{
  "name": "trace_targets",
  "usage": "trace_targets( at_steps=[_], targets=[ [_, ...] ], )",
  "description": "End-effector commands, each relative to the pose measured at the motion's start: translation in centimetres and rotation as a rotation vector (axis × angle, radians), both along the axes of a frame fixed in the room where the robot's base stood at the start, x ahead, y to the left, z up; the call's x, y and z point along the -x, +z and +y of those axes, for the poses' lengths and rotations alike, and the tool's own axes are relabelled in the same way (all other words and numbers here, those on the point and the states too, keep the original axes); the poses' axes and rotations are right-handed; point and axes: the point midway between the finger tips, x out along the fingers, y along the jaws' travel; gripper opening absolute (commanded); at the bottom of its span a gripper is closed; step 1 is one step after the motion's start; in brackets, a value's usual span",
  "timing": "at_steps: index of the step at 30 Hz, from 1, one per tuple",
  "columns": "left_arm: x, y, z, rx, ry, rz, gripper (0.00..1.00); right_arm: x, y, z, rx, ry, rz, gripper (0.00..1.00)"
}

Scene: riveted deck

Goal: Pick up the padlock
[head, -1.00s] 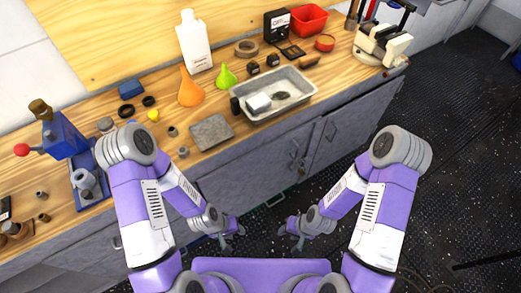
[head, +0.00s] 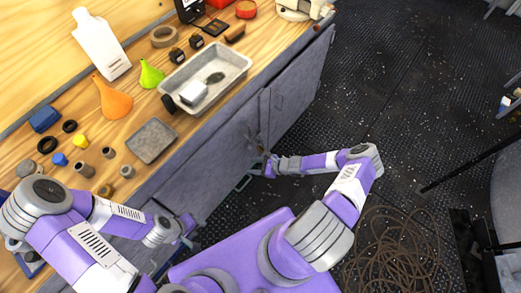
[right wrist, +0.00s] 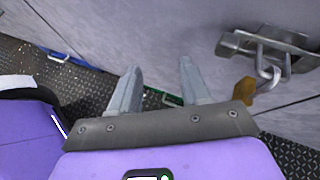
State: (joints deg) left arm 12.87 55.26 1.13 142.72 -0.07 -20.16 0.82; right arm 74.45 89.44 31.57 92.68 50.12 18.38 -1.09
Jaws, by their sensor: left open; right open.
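The padlock (right wrist: 243,92) shows in the right wrist view with a brass-coloured body and a grey shackle. It hangs from a metal hasp (right wrist: 265,50) on the grey cabinet front. My right gripper (right wrist: 160,70) is open and empty, with the padlock to the right of its fingers and apart from them. In the head view my right gripper (head: 265,166) is close to the cabinet doors; the padlock is too small to make out clearly there. My left gripper (head: 187,227) is open and empty in front of the cabinet, lower left.
The wooden bench top (head: 125,175) above holds a metal tray (head: 232,72), a white bottle (head: 101,45), an orange funnel (head: 113,100) and small parts. A coiled hose (head: 390,255) lies on the dark floor at right.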

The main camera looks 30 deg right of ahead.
Motion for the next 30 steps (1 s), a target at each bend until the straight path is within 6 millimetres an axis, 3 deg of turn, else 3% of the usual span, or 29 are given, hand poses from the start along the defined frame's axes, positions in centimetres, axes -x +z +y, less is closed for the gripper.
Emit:
trace_targets(
  at_steps=[1, 3, 6, 9, 30],
  targets=[
    [0.0, -0.3, 0.0, 0.000, 0.000, 0.000, 0.43, -0.4, -1.0, -2.8, -0.047, -0.125, -0.002, 0.47],
    [0.0, -0.5, 0.0, 0.000, 0.000, 0.000, 0.43, -0.8, -1.6, -6.0, -0.098, -0.261, -0.012, 0.47],
    [0.0, -0.6, 0.0, 0.000, 0.000, 0.000, 0.43, -0.9, -2.2, -9.3, -0.142, -0.391, -0.026, 0.47],
    [0.0, -0.8, 0.0, 0.000, 0.000, -0.001, 0.43, -1.1, -2.5, -10.8, -0.163, -0.453, -0.037, 0.47],
    [0.0, -4.2, 0.0, 0.000, 0.000, 0.000, 0.43, -7.3, -5.2, -8.5, -0.163, -0.459, -0.036, 0.47]
  ],
)
